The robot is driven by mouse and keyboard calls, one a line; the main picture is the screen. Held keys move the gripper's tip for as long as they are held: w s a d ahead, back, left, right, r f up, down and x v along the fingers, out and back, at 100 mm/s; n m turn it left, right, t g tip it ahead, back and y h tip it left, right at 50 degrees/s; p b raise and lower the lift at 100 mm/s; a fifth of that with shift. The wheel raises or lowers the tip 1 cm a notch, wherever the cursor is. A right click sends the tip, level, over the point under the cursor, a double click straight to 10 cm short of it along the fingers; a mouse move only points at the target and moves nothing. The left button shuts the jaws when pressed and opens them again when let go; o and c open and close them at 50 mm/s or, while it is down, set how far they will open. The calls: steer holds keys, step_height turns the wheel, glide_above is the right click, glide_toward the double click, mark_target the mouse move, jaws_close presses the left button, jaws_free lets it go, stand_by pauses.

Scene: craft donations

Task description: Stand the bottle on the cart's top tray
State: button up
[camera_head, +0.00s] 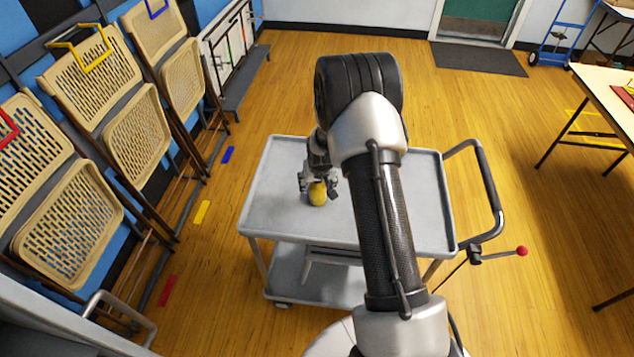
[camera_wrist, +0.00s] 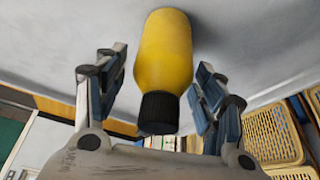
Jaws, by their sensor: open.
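The yellow bottle (camera_head: 317,194) with a black cap stands on the grey top tray (camera_head: 270,215) of the cart, left of the tray's middle. In the wrist view the bottle (camera_wrist: 165,55) lies between the fingers, its cap toward my palm and its base against the tray surface (camera_wrist: 240,35). My gripper (camera_head: 318,184) is at the bottle, and in the wrist view its fingers (camera_wrist: 158,88) are spread with a gap on each side of it. My arm hides part of the tray's middle.
The cart's push handle (camera_head: 490,190) is on the right, with a red-knobbed lever (camera_head: 521,251) below. Folded chairs (camera_head: 135,130) line the left wall. A table (camera_head: 610,95) stands at the right. The tray's visible left part is otherwise clear.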

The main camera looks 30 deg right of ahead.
steer(key=s+a+r+n+p, duration=0.1)
steer(key=s+a+r, duration=0.4)
steer(key=r, duration=0.6)
steer(key=s+a+r+p, duration=0.1)
steer(key=s+a+r, duration=0.1)
steer(key=s+r, duration=0.6)
steer(key=s+a+r+n+p, duration=0.1)
steer(key=s+a+r, duration=0.3)
steer(key=r, duration=0.9)
steer(key=s+a+r, duration=0.2)
steer(key=s, duration=0.7)
steer(key=s+a+r+n+y, duration=0.1)
steer(key=s+a+r, duration=0.1)
steer(key=s, duration=0.7)
steer(key=shift+s+a+r, duration=0.2)
steer(key=shift+a+r, duration=0.15)
steer(key=shift+a, duration=0.2)
